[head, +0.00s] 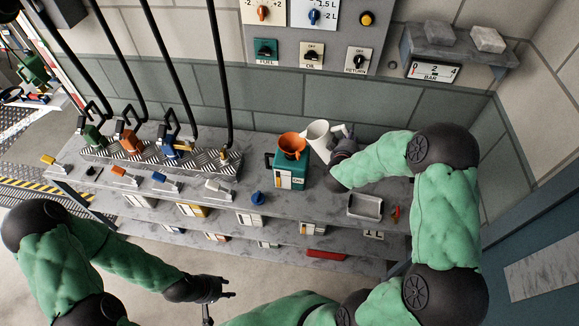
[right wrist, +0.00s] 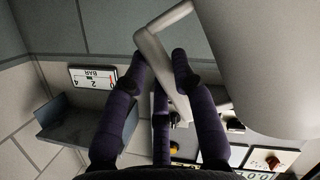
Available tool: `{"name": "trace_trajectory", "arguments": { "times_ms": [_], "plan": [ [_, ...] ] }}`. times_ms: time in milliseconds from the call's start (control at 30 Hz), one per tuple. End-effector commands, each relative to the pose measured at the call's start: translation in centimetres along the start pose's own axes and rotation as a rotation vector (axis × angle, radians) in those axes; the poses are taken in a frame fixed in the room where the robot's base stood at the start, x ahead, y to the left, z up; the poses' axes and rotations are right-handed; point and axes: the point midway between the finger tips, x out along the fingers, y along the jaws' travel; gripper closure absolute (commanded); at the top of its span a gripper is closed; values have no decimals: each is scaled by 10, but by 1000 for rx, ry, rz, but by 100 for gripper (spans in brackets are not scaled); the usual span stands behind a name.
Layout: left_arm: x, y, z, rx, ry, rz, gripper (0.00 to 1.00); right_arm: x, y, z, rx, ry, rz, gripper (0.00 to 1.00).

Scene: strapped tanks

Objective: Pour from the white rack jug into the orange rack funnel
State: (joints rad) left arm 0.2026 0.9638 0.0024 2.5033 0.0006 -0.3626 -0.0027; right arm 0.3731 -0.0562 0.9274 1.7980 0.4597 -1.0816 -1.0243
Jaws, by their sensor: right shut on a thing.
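The white jug (head: 319,142) is just right of the orange funnel (head: 292,144) in the head view, its mouth near the funnel's rim and leaning slightly left. Whether its base touches the bench is hard to tell. The funnel sits in the top of a green tank (head: 273,174) with a white label. My right gripper (head: 346,141) is shut on the jug's handle, on the jug's right side. In the right wrist view its fingers close around the white handle (right wrist: 151,48), with the jug's body (right wrist: 262,65) at upper right. My left gripper (head: 226,293) looks open and empty, in front of the shelves.
The grey bench (head: 325,190) holds a nozzle rack (head: 205,172) at left with black hoses hanging above it. A control panel (head: 330,45) and a small wall shelf (head: 440,50) are behind.

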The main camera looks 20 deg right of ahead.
Motion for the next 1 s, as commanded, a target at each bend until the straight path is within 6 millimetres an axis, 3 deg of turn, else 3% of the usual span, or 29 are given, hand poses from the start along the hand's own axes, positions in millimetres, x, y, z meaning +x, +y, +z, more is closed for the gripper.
{"name": "trace_trajectory", "arguments": {
  "times_ms": [333, 1000],
  "plan": [
    [-15, 5, 0, 0, 0, 0, 60, -5, 6, -14, -71, 1, 27, 100],
    [-14, 5, 1, 0, 0, 0, 60, -4, 6, -14, -80, 2, 31, 100]
  ]
}}
